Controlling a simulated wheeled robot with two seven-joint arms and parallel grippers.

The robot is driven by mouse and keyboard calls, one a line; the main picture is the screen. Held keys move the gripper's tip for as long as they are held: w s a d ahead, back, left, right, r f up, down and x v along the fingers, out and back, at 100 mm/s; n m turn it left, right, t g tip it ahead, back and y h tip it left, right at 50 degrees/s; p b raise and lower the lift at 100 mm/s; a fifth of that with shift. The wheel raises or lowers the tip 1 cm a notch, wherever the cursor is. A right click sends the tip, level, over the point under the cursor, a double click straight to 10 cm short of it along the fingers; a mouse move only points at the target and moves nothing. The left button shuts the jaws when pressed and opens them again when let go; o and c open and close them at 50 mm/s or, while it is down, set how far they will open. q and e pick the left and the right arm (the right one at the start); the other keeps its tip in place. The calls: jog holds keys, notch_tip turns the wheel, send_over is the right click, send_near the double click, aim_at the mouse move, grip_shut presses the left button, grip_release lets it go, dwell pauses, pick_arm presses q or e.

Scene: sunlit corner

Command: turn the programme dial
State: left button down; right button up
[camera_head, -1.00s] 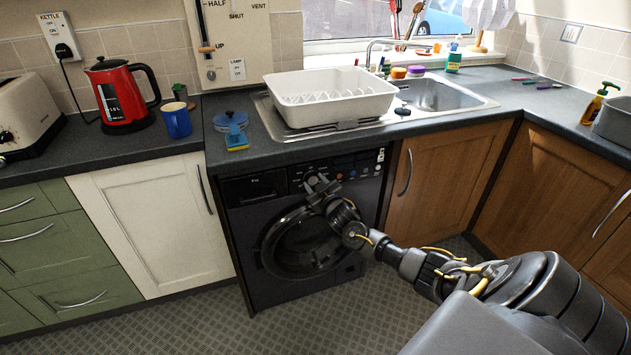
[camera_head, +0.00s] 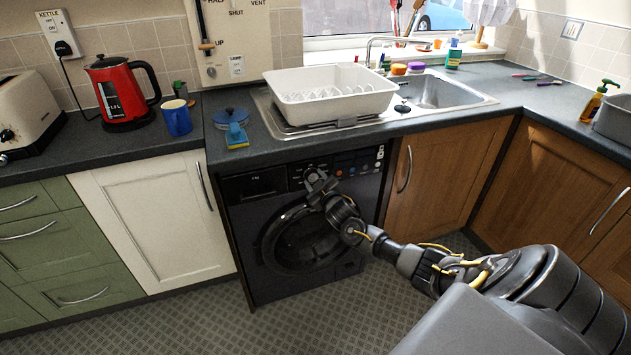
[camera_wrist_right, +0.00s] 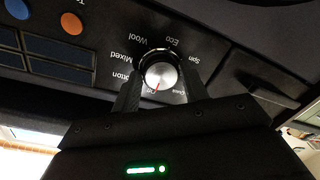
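The programme dial (camera_wrist_right: 161,76) is a round silver knob with a red mark in the wrist view, which shows the panel upside down. The mark points towards the label that seems to read Off; Mixed, Wool, Eco and Spin stand around it. My right gripper (camera_wrist_right: 163,80) has one dark finger on each side of the dial. The fingers look open, with a narrow dark gap beside the knob; contact is hard to see. In the head view my right gripper (camera_head: 318,182) is at the front panel of the black washing machine (camera_head: 249,219) and hides the dial. My left gripper is out of view.
Orange and blue round buttons (camera_wrist_right: 71,23) are near the dial. The floor (camera_head: 190,325) in front is clear.

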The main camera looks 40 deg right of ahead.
jog(key=o, duration=0.4)
jog(key=shift+c, duration=0.2)
jog(key=v, duration=1.1)
jog(key=shift+p, duration=0.3)
jog(key=shift+w+d+r, duration=0.1)
